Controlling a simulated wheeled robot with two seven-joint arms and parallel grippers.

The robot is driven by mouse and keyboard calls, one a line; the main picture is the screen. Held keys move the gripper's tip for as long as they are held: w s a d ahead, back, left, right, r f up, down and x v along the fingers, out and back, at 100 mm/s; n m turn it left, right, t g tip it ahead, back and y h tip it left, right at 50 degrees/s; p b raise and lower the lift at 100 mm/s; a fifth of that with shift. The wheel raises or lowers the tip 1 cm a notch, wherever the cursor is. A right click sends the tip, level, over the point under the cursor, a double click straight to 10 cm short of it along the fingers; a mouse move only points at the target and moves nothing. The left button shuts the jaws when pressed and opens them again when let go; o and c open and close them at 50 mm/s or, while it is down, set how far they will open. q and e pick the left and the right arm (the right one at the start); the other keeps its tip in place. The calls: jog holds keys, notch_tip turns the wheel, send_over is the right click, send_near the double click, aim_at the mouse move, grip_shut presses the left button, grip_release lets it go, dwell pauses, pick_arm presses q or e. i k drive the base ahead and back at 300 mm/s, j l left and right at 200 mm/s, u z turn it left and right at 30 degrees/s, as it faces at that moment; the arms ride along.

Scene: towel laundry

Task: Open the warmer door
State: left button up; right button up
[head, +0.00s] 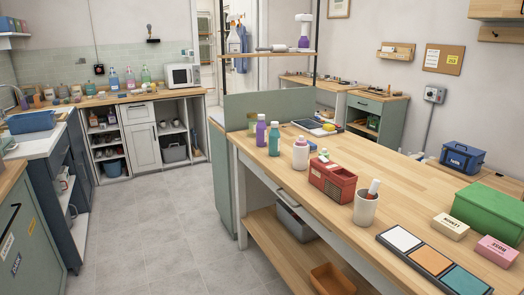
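A white box-shaped appliance (183,76) with a dark front window stands on the back counter, at the upper left. It looks like a microwave, and I cannot tell for sure that it is the warmer. Its front looks shut, and it is far off across the room. Neither of my grippers shows in the head view.
The open grey tiled floor (170,225) leads toward the back counter (120,98). Dark cabinets (62,190) line the left.

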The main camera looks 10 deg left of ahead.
aim_at(179, 76)
jog(key=i+j+u, duration=0.45)
jog(key=i+u, duration=0.2)
jog(key=i, duration=0.2)
jog(key=i+u, duration=0.3)
jog(key=i, duration=4.45)
jog(key=i+u, duration=0.3)
jog(key=i, duration=0.55)
